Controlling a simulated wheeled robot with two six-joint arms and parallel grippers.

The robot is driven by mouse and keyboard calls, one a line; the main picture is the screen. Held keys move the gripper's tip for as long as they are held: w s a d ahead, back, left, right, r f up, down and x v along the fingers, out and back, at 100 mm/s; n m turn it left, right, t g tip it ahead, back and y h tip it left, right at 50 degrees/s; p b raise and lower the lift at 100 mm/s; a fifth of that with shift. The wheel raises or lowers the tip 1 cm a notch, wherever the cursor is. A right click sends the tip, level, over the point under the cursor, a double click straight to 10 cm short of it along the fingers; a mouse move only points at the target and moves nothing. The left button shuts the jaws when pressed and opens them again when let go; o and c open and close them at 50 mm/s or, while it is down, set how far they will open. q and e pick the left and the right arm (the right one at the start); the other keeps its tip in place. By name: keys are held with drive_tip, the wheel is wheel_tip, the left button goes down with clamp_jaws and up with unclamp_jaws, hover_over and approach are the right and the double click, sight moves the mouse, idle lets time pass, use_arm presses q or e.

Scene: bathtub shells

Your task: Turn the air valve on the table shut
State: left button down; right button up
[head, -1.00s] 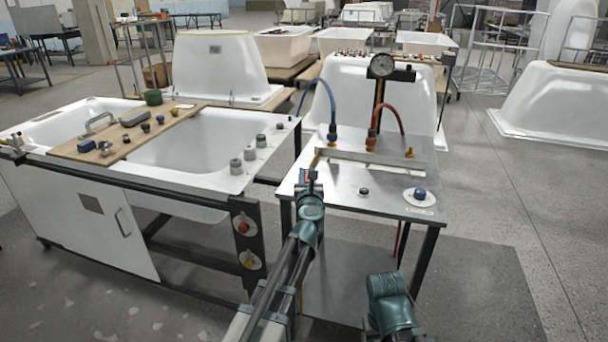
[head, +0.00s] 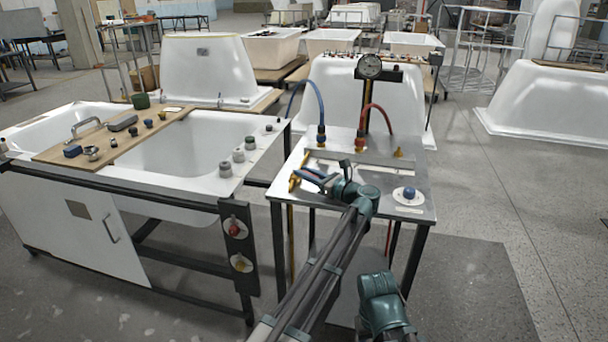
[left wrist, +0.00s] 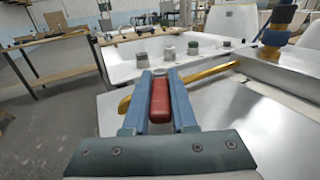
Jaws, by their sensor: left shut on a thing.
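The air valve shows as a red lever handle (left wrist: 160,100) and a yellow brass pipe (left wrist: 208,72) at the table's left edge. In the left wrist view the red handle lies lengthwise between my two blue fingers, across the pipe. My left gripper (left wrist: 160,84) is shut on this handle. In the head view my left gripper (head: 304,174) points left over the table's left side, by the brass pipe (head: 295,181); the handle is mostly hidden there by the fingers. My right gripper is not visible; only a teal part of my right arm shows at the bottom.
The metal table (head: 425,208) carries a blue knob (head: 409,192), a blue hose (head: 319,100), a red hose (head: 378,107) and a round gauge (head: 370,66). A white bathtub bench (head: 190,190) stands close on the left. Tub shells stand behind.

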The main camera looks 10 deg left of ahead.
use_arm(q)
drive_tip(key=shift+w+d+n+g+y, duration=0.15)
drive_tip(key=shift+n+g+y, duration=0.15)
drive_tip(key=shift+n+g, duration=0.15)
drive_tip(key=c, duration=0.7)
unclamp_jaws()
